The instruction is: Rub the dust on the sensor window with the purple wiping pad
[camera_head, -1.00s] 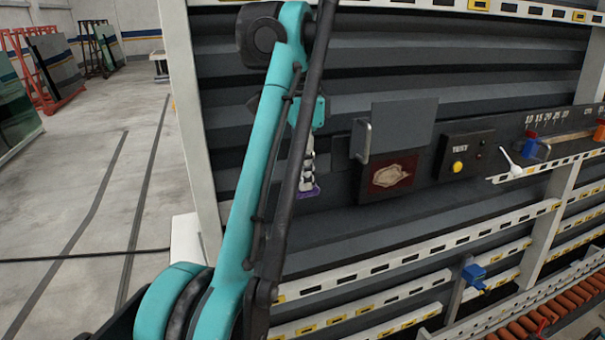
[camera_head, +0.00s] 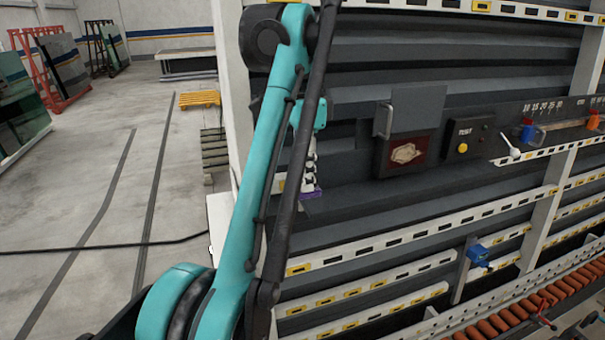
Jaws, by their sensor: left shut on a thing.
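The sensor window (camera_head: 420,151) is a dark red pane in a black box on the machine's front. A pale, irregular dust patch (camera_head: 405,153) lies on it. A grey flap with a handle (camera_head: 384,122) stands raised above the window. My left gripper (camera_head: 310,177) is to the left of the box, partly hidden behind my teal arm. It is shut on the purple wiping pad (camera_head: 311,193), which shows at its lower end. The pad is apart from the window. My right gripper is not in view.
A panel with a yellow TEST button (camera_head: 462,148) sits right of the window. A white spoon-like lever (camera_head: 509,146), a blue knob (camera_head: 527,130) and a scale lie further right. White slotted rails (camera_head: 420,233) and orange rollers (camera_head: 540,305) run below. Open floor lies left.

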